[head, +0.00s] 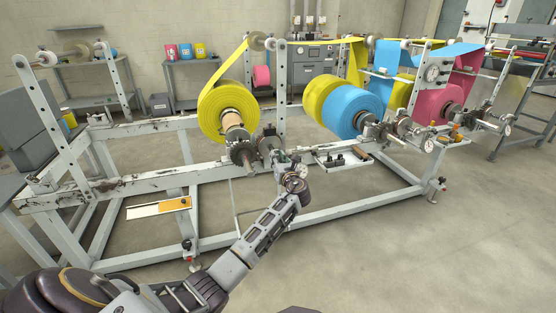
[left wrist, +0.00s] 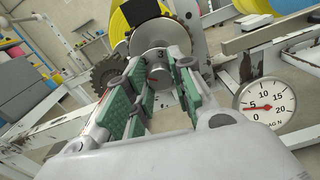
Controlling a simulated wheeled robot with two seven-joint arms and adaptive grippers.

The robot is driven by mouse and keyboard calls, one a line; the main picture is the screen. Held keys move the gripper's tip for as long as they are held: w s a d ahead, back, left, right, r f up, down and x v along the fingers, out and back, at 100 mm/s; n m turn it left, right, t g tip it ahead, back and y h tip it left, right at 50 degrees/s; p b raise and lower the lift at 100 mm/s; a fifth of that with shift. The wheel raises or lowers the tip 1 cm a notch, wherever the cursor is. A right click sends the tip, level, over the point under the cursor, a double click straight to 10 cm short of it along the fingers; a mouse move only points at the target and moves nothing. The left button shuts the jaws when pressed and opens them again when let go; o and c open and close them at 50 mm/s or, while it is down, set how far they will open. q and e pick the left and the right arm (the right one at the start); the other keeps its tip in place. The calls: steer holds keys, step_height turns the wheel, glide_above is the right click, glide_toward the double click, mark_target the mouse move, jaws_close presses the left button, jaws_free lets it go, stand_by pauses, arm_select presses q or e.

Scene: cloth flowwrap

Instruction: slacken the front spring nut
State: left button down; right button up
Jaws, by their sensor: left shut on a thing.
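In the left wrist view, the grey round spring nut (left wrist: 158,79) with a small red mark sits in front of a grey disc (left wrist: 160,42) that bears the number 3. My left gripper (left wrist: 157,68) has its green-padded fingers on either side of the nut and is shut on it. In the head view, my left gripper (head: 281,162) reaches the front end of the spindle below the big yellow roll (head: 228,108). The nut is too small to make out there. A round drag dial (left wrist: 265,106) beside the gripper reads about 5. My right gripper is not in view.
Toothed wheels (left wrist: 107,73) flank the disc. The grey machine frame (head: 160,168) runs close around the gripper. A small tray with tools (head: 342,160) is to its right. Blue (head: 352,110) and pink (head: 436,105) rolls stand farther right. The floor in front is clear.

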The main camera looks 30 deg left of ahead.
arm_select(q)
steer(key=shift+n, duration=0.3)
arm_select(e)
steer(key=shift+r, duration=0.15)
arm_select(q)
steer(key=shift+n+p, duration=0.7)
steer(key=shift+n, duration=0.3)
steer(key=shift+s+f+n+b, duration=0.15)
steer(key=shift+n+b, duration=1.25)
steer(key=shift+n, duration=3.35)
steer(key=shift+w+f+n+b, duration=0.15)
steer(key=shift+n+b, duration=1.2)
steer(key=shift+n, duration=3.4)
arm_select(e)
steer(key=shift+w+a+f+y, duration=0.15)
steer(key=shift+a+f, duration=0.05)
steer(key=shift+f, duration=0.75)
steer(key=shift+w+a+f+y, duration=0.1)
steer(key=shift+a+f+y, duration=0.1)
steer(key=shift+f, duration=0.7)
arm_select(q)
steer(key=shift+s, duration=0.1)
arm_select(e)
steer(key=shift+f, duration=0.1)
